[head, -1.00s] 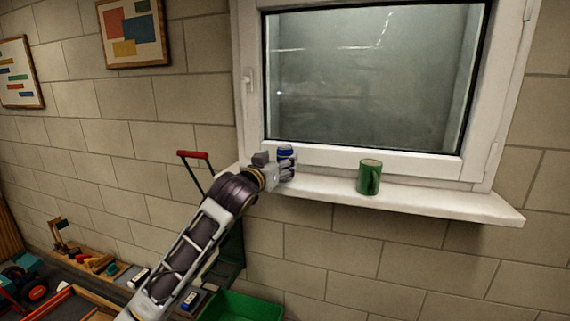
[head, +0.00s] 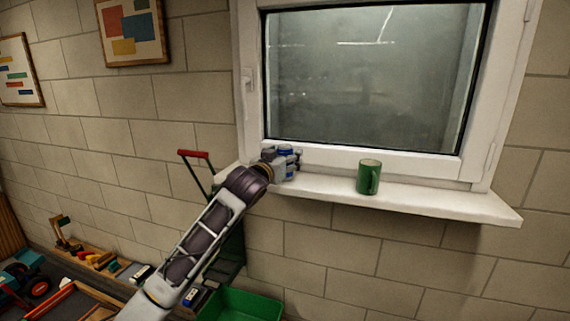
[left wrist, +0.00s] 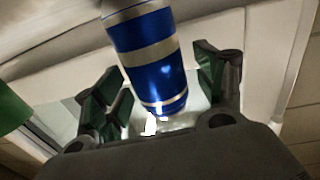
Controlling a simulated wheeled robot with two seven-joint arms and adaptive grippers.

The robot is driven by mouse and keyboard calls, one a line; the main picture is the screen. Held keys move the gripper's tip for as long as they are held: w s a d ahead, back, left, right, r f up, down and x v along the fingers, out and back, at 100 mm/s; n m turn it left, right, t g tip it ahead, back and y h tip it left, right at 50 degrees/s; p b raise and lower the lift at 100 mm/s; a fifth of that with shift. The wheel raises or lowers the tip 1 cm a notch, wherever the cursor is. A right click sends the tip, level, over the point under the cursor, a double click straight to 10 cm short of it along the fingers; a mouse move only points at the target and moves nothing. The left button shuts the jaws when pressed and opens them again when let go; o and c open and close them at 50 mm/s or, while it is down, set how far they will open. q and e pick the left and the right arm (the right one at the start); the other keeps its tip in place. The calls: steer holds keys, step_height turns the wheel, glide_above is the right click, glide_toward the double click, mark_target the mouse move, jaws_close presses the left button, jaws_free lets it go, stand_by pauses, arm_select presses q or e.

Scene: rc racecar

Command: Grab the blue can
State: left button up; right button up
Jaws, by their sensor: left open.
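The blue can (head: 286,151) with silver bands stands at the left end of the white window sill (head: 440,203). My left gripper (head: 288,162) is at the can, and its fingers and hand hide much of it in the head view. In the left wrist view the can (left wrist: 152,70) lies between the two open green-padded fingers of my left gripper (left wrist: 160,90). My right gripper is not in view.
A green mug (head: 369,177) stands on the sill to the right of the can. The closed window (head: 370,80) rises behind the sill. Below are a green bin (head: 240,305) and a red-handled cart (head: 194,154) against the brick wall.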

arm_select(q)
steer(key=shift+c, duration=0.3)
steer(key=c, duration=0.8)
steer(key=shift+r, duration=0.1)
steer(key=shift+r+b, duration=0.55)
steer(key=shift+r, duration=4.4)
